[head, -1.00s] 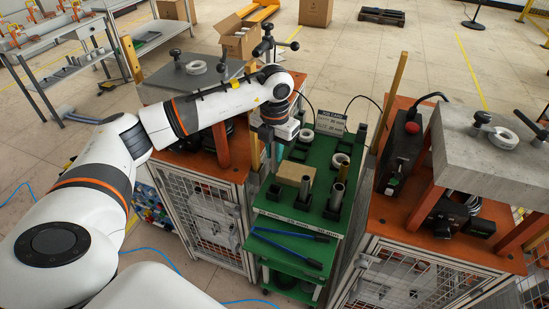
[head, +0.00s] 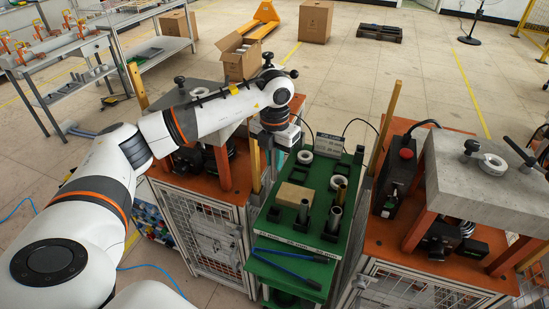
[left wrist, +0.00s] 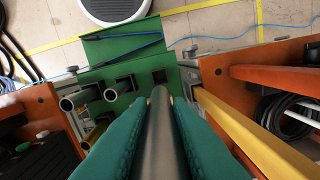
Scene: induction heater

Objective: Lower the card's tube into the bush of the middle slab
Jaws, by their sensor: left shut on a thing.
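My left gripper (head: 277,146) hangs over the left edge of the green cart. In the left wrist view its teal fingers (left wrist: 157,140) are shut on a dark grey metal tube (left wrist: 160,125); the tube's lower end is not clear. The job card (head: 328,145) stands at the cart's back; its text is too small to read surely. A grey slab (head: 435,150) with a white ring-shaped bush (head: 491,164) is on the right stand. Another slab (head: 178,98) with a white ring (head: 199,93) is on the left stand, partly behind my arm. I cannot tell which is the middle slab.
The green cart (head: 270,240) holds grey tubes (head: 334,219), a brass tube (head: 341,189), loose white rings (head: 305,157), a tan block (head: 294,195) and blue-handled tools (head: 287,268). Yellow posts (head: 386,125) rise beside the stands. A red-button box (head: 397,170) stands right of the cart.

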